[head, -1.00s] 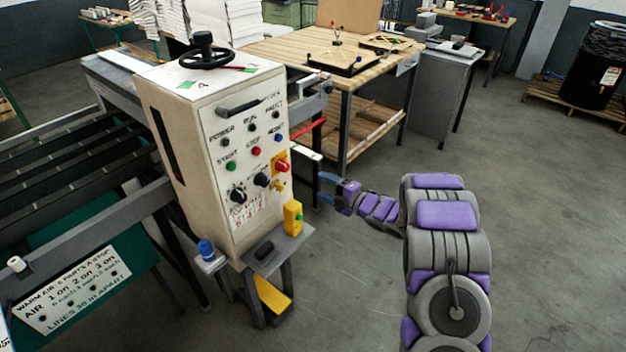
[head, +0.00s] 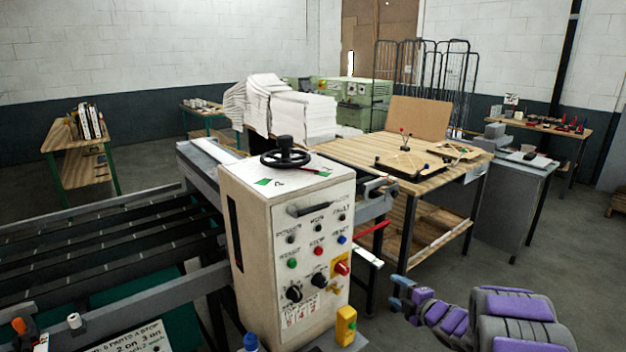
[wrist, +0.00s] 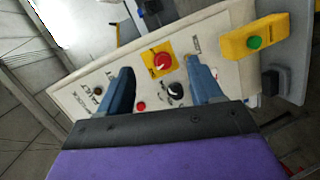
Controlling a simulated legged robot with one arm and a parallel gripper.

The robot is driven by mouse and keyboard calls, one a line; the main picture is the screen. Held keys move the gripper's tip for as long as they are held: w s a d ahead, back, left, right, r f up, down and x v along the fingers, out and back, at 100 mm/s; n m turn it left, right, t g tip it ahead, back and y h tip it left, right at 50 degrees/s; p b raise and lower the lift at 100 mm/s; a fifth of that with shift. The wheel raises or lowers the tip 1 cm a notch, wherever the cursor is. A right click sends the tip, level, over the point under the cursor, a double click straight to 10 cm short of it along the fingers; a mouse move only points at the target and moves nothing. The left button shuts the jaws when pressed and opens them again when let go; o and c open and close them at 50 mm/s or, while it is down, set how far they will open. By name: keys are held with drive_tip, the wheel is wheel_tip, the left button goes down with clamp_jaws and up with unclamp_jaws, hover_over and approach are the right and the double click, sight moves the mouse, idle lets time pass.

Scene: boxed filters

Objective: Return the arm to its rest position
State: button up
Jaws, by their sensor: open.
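My gripper (head: 398,291) is at the lower right of the head view, just right of the white control cabinet (head: 262,240). My purple and grey arm is stretched out behind it. In the wrist view, the two blue fingers of my gripper (wrist: 160,92) are spread apart with nothing between them. The cabinet's panel (wrist: 215,50) lies ahead of the fingers, with a red knob on a yellow plate (wrist: 162,62) and a black knob (wrist: 176,90) showing between them. I cannot tell how far the fingertips are from the panel.
A yellow box with a green button (head: 345,325) stands at the cabinet's lower right. A wooden workbench (head: 345,152) is behind the cabinet. Bare grey floor (head: 570,265) is free on the right.

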drive_tip(key=s+d+r+m+g+h, duration=0.2)
drive_tip(key=s+d+r+m+h, duration=0.2)
drive_tip(key=r+m+h, duration=0.25)
drive_tip(key=s+r+m+g+h, duration=0.35)
drive_tip(key=s+m, duration=0.25)
drive_tip(key=s, duration=0.5)
drive_tip(key=s+a+m+g+y, duration=0.1)
drive_tip(key=s+a, duration=0.4)
drive_tip(key=s, duration=0.8)
drive_tip(key=s+a+m+g+y, duration=0.1)
drive_tip(key=s+a+m+g, duration=0.3)
drive_tip(key=s, duration=0.8)
drive_tip(key=s+a+m+g+y, duration=0.1)
drive_tip(key=s+a+m+g, duration=0.2)
drive_tip(key=s, duration=1)
drive_tip(key=a+g, duration=0.2)
drive_tip(key=a, duration=0.3)
drive_tip(key=shift+s+r+y, duration=0.15)
drive_tip(key=shift+s+y, duration=0.15)
drive_tip(key=shift+y, duration=0.1)
